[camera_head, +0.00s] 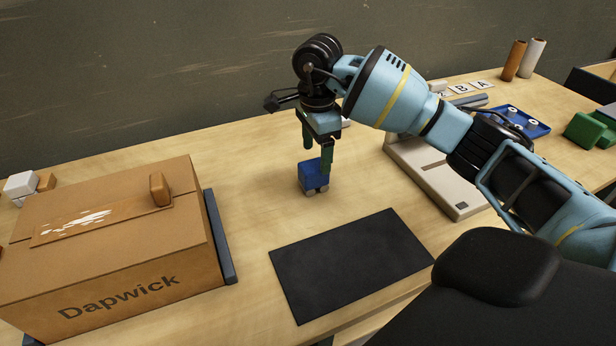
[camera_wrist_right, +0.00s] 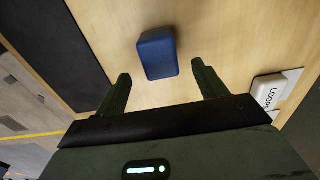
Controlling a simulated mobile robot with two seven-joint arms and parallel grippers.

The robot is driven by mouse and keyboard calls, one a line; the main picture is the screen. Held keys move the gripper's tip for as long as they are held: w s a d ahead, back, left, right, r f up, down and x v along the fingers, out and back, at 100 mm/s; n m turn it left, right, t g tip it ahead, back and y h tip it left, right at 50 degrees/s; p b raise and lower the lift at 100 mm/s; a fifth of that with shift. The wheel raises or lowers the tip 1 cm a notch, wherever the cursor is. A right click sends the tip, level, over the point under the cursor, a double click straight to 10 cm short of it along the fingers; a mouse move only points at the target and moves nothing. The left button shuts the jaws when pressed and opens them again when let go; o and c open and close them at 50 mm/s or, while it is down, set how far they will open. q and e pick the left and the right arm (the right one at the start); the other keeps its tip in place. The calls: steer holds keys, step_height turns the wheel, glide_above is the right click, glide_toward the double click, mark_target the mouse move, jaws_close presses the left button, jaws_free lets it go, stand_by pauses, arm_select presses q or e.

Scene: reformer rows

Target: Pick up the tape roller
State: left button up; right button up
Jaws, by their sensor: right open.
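A small blue block with pale, roller-like parts at its base (camera_head: 313,178) stands on the table and appears to be the tape roller. My right gripper (camera_head: 317,152) points down just above it, with its green fingers apart and nothing between them. In the right wrist view, the blue block (camera_wrist_right: 157,54) shows beyond the open fingertips (camera_wrist_right: 160,72), roughly centred between them. I cannot tell whether a finger touches it. My left gripper is not in view.
A cardboard box marked Dapwick (camera_head: 115,290), with a brown piece (camera_head: 159,190) on top, stands left. A black mat (camera_head: 350,262) lies in front. A beige device (camera_head: 436,180) is right of the block, with a blue tray (camera_head: 525,122) farther right. Bare table surrounds the block.

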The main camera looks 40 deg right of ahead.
mark_target(314, 165)
steer(key=shift+w+a+f, duration=0.1)
steer(key=shift+a+f, duration=0.05)
steer(key=shift+f, duration=1.8)
steer(key=shift+a+f, duration=0.1)
steer(key=shift+f, duration=1.85)
steer(key=c, duration=1.2)
steer(key=shift+r, duration=0.15)
steer(key=shift+r, duration=0.5)
step_height(314, 165, up, 2)
steer(key=shift+r, duration=0.15)
steer(key=s+a, duration=0.2)
steer(key=a, duration=0.3)
steer(key=s+a+r, duration=0.1)
steer(key=s+a, duration=0.1)
steer(key=a, duration=0.2)
steer(key=s+a, duration=0.2)
steer(key=a, duration=0.3)
steer(key=shift+s+a+r, duration=0.25)
steer(key=shift+s+a, duration=0.05)
steer(key=shift+a, duration=0.05)
